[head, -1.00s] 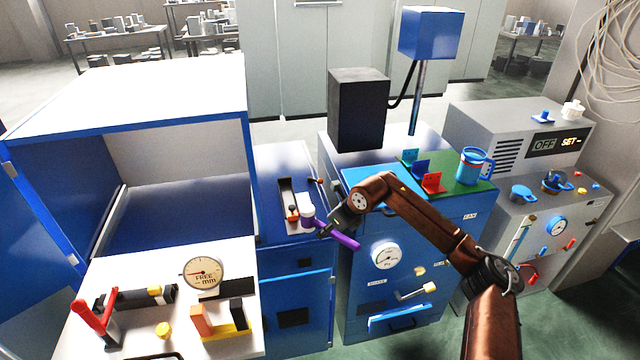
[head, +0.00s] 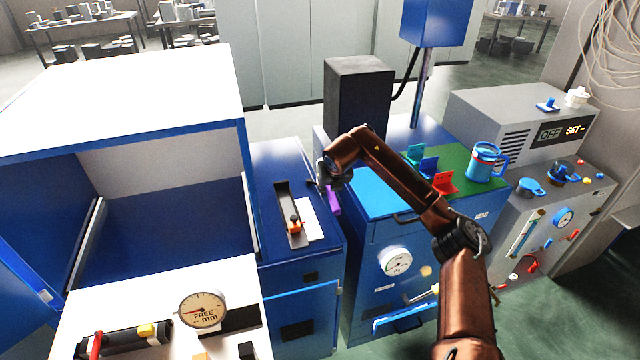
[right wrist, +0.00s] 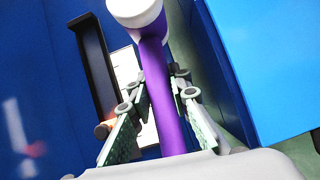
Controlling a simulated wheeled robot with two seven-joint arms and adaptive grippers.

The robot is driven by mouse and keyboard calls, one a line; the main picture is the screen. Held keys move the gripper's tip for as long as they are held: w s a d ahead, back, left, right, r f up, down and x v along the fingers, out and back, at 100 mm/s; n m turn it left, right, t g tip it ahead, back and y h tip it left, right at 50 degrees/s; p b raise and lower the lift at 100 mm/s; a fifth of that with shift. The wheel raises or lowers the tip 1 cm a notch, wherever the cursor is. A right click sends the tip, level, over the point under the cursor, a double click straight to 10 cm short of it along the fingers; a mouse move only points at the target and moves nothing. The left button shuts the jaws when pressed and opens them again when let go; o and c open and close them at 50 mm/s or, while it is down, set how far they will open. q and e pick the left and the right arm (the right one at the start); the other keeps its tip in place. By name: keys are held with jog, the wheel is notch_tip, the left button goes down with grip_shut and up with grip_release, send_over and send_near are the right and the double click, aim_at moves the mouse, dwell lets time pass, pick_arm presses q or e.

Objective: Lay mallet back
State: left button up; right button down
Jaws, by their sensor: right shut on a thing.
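The mallet has a purple handle (head: 334,201) and a white head. In the right wrist view, the handle (right wrist: 161,85) runs between my fingers and the white head (right wrist: 136,10) is at the top edge. My right gripper (head: 328,178) is shut on the handle and holds it by the right side of the blue cabinet top (head: 275,160). In the head view the mallet's head is hidden behind the gripper. A narrow black tray (head: 283,200) and a white plate (head: 309,219) lie left of the gripper. My left gripper is not in view.
A small red-orange part (head: 296,226) sits at the tray's near end. A black box (head: 358,95) stands behind my right arm. A green mat (head: 462,180) with a blue mug (head: 484,162) and coloured brackets lies to the right. An open blue cabinet (head: 150,225) is on the left.

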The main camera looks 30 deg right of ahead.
jog(key=shift+a+r, duration=0.3)
jog(key=shift+a, duration=0.1)
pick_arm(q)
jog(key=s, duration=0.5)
pick_arm(e)
jog(key=shift+w+a+f, duration=0.1)
jog(key=shift+w+a, duration=0.05)
notch_tip(320, 180, down, 4)
jog(key=b, duration=0.2)
jog(key=shift+b, duration=0.3)
jog(key=shift+f+b, duration=0.45)
jog(key=shift+f, duration=0.25)
jog(key=shift+f+b, duration=0.45)
jog(key=shift+f, duration=0.35)
jog(key=shift+f+b, duration=0.5)
jog(key=shift+f, duration=0.55)
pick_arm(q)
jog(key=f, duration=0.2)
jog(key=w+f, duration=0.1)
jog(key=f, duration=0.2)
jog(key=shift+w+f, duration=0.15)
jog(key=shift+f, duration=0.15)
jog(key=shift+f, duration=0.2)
pick_arm(e)
jog(key=shift+f, duration=0.35)
